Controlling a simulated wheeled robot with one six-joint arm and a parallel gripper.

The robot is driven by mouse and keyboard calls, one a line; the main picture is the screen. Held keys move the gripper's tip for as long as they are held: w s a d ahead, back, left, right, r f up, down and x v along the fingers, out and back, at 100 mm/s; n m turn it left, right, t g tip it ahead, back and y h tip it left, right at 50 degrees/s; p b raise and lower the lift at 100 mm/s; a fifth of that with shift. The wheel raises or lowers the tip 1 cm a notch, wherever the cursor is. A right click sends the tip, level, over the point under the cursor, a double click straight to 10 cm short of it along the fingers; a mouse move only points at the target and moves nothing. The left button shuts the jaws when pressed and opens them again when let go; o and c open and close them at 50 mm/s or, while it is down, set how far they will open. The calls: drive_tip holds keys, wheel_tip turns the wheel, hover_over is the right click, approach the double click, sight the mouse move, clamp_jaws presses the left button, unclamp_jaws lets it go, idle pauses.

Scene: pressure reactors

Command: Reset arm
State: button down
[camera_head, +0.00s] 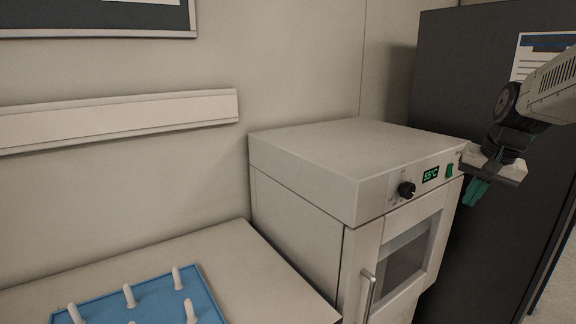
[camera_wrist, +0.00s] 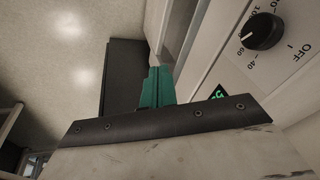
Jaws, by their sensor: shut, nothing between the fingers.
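My gripper (camera_head: 474,192) is at the right of the head view, in front of the oven's upper right front corner. Its green fingers are together with nothing between them and point down and to the left. In the wrist view the green fingers (camera_wrist: 157,87) also show closed. The white oven (camera_head: 345,160) has a black knob (camera_head: 406,189), a display reading 55°C and a green switch (camera_head: 449,170). Its door is shut. The wrist view shows the knob (camera_wrist: 262,31) and part of the green display (camera_wrist: 217,92) close by. Whether the gripper touches the oven I cannot tell.
A blue rack (camera_head: 150,300) with several white pegs lies on the bench (camera_head: 262,285) at lower left. A dark cabinet (camera_head: 445,85) stands behind the gripper, right of the oven. A wall rail (camera_head: 120,120) runs along the left. The oven's top is clear.

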drive_tip(key=s+a+f+n, duration=0.1)
drive_tip(key=s+a, duration=0.3)
drive_tip(key=s, duration=0.5)
drive_tip(key=s+a+f+n+g, duration=0.1)
drive_tip(key=s+a, duration=0.4)
drive_tip(key=s, duration=0.5)
drive_tip(key=s+a+f+n+g, duration=0.1)
drive_tip(key=s+a+n, duration=0.3)
drive_tip(key=s, duration=0.5)
drive_tip(key=shift+s+a+f+h, duration=0.25)
drive_tip(key=shift+a+f+h, duration=0.05)
drive_tip(key=shift+a+f, duration=0.4)
